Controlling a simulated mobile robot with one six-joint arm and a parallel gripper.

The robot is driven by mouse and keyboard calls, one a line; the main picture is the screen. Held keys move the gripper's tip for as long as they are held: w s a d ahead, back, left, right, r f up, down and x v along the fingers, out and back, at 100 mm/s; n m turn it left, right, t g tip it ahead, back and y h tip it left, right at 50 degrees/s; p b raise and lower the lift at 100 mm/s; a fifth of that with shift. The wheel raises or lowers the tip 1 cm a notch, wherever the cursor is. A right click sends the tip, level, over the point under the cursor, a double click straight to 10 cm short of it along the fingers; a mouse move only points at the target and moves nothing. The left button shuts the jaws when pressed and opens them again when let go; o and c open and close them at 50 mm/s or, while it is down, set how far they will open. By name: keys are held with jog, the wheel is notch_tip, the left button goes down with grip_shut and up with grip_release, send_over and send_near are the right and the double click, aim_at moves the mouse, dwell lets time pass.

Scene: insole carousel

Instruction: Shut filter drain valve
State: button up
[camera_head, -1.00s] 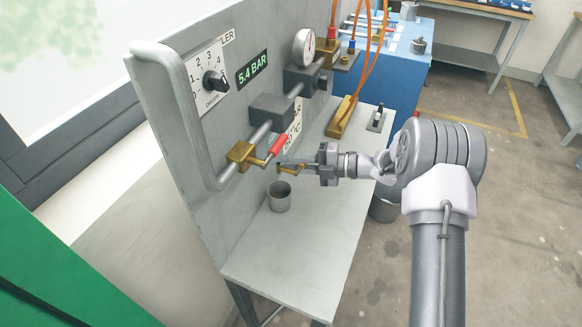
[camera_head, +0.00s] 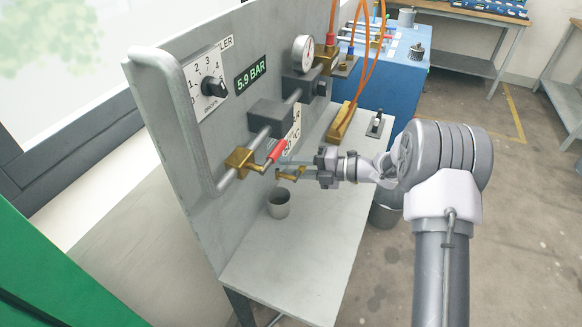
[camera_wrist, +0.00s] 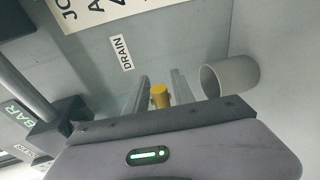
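The drain valve is a small brass piece (camera_head: 290,173) low on the grey panel, partly hidden by my gripper in the head view. In the wrist view its yellow end (camera_wrist: 159,96) shows below the DRAIN label (camera_wrist: 122,54). My gripper (camera_wrist: 158,90) is open, with one finger on each side of the yellow end in that view. A gap shows beside it. I cannot tell whether a finger touches it or how deep it sits between them. In the head view my gripper (camera_head: 288,170) points left at the panel.
A grey cup (camera_head: 279,200) stands on the bench (camera_head: 300,250) below the valve; it also shows in the wrist view (camera_wrist: 230,77). A red-handled brass valve (camera_head: 272,152) is close left of my gripper. The display (camera_head: 251,74) reads 5.9 BAR. The front bench is clear.

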jog(key=shift+o, duration=0.2)
jog(key=p+v, duration=0.4)
jog(key=v, duration=1.3)
jog(key=shift+d+p, duration=0.2)
jog(key=shift+p, duration=0.2)
jog(key=shift+r, duration=0.15)
